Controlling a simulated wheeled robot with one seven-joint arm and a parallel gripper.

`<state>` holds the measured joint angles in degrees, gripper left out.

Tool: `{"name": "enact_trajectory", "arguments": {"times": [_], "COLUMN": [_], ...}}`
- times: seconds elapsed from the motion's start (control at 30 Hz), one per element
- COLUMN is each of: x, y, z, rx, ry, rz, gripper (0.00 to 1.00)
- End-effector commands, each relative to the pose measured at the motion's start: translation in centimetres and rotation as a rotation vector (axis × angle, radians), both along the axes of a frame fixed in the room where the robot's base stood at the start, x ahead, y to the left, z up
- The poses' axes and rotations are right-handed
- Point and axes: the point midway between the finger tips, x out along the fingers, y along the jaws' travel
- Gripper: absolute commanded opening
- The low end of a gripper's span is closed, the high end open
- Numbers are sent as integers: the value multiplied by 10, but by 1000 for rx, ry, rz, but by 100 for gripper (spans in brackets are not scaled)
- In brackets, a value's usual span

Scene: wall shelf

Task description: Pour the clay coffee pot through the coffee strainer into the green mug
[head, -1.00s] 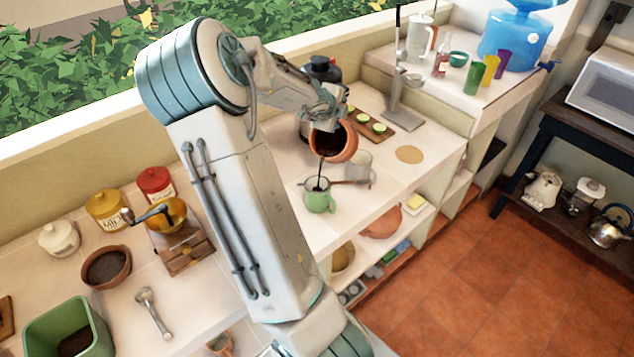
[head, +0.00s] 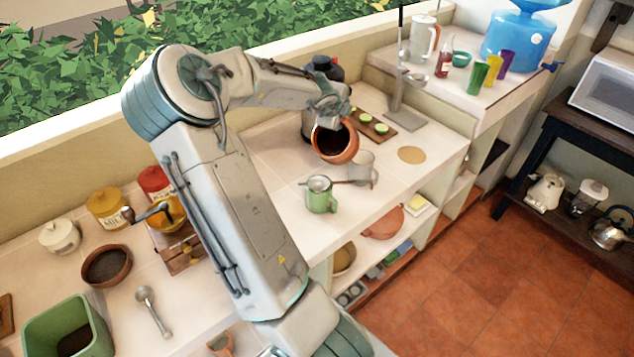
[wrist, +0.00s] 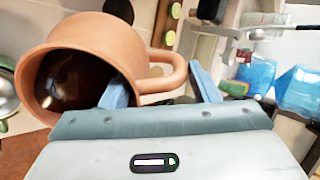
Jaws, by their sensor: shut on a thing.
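The clay coffee pot (head: 349,150) is an orange-brown pot held tilted above the counter, its dark mouth facing the head camera. Dark liquid shows inside it in the wrist view (wrist: 105,35). My gripper (wrist: 160,88) is shut on the pot's looped handle; in the head view the wrist is just above the pot. The green mug (head: 322,205) stands upright on the counter, below and slightly left of the pot. The coffee strainer (head: 318,183) rests on the mug's mouth, its thin handle pointing right. No stream falls from the pot. The mug's inside is hidden by the strainer.
A clear glass vessel (head: 363,167) stands right of the mug. A dark-topped grinder or kettle (head: 322,68) and a wooden board with green slices (head: 372,126) are behind the pot. A round tan coaster (head: 411,155) lies at right. The counter's front edge is close to the mug.

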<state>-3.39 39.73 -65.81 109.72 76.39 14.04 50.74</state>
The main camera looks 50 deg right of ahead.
Motion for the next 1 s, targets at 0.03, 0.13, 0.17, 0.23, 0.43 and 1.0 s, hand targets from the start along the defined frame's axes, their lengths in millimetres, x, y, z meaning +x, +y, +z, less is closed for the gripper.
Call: {"name": "enact_trajectory", "arguments": {"times": [0.03,0.13,0.17,0.23,0.43,1.0], "x": [3,7,8,11,13,29], "y": [-7,-15,-17,-19,-19,-51], "z": [3,6,7,5,4,5], "rx": [14,68,85,110,121,312], "ry": [-4,3,4,9,8,57], "rz": [5,16,21,25,28,50], "gripper": [0,0,0,0,0,0]}}
